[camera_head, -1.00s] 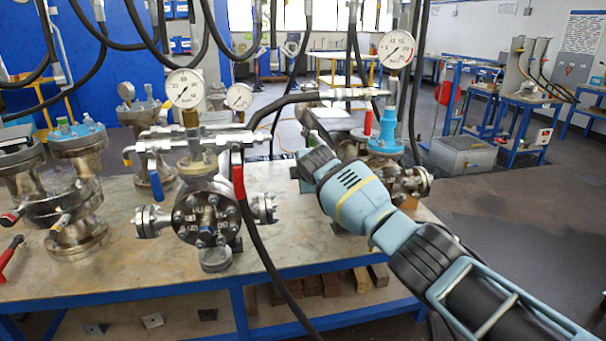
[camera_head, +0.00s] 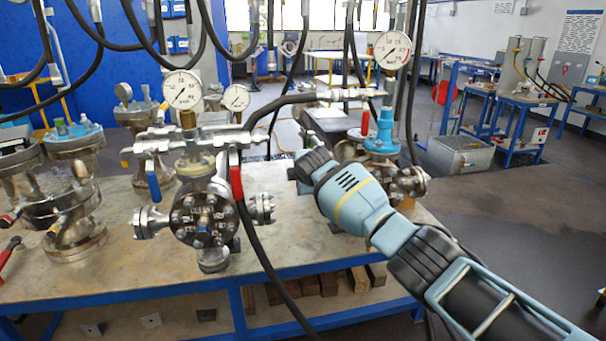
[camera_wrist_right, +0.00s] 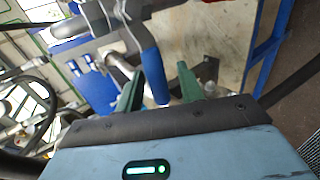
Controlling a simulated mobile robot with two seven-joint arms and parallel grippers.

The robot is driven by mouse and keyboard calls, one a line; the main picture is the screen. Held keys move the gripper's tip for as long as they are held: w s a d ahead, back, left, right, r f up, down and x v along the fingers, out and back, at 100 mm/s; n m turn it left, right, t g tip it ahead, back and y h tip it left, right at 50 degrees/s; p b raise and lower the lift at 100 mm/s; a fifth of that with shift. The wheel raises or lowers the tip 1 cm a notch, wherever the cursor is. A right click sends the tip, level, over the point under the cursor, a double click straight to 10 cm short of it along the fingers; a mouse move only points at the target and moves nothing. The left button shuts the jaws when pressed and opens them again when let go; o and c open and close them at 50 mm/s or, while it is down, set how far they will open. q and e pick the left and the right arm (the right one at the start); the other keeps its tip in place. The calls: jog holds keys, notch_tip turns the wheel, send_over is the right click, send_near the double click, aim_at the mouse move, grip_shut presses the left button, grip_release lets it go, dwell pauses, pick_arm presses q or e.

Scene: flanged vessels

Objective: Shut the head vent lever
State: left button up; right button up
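A blue-handled lever (camera_wrist_right: 155,77) shows in the right wrist view, hanging from a metal valve and pipe. My right gripper (camera_wrist_right: 161,68) has its two green fingers apart, one on either side of the blue handle in the picture; I cannot tell whether either touches it. In the head view my right gripper (camera_head: 305,158) is at the left side of the rear-right vessel (camera_head: 405,184), and its body hides the lever. The front vessel (camera_head: 205,215) carries another blue lever (camera_head: 153,181) and a red lever (camera_head: 236,184), both pointing down. I see no label naming the head vent lever.
A pressure gauge (camera_head: 394,50) and a red upright handle (camera_head: 365,124) stand at the right vessel. A black hose (camera_head: 262,250) hangs across the bench (camera_head: 120,277). Flanged vessels (camera_head: 60,195) crowd the left. The bench top between front and right vessels is partly clear.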

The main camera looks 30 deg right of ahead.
pick_arm(q)
jog(key=r+p, duration=0.1)
jog(key=w+r, duration=0.1)
jog(key=r+p, duration=0.1)
jog(key=shift+w+a+r+t+p, duration=0.15)
jog(key=shift+w+r+t+p, duration=0.1)
jog(key=shift+w+t+p, duration=0.1)
pick_arm(e)
jog(key=v, duration=0.7)
pick_arm(q)
jog(key=shift+w, duration=0.1)
pick_arm(e)
jog(key=shift+s+r, duration=0.1)
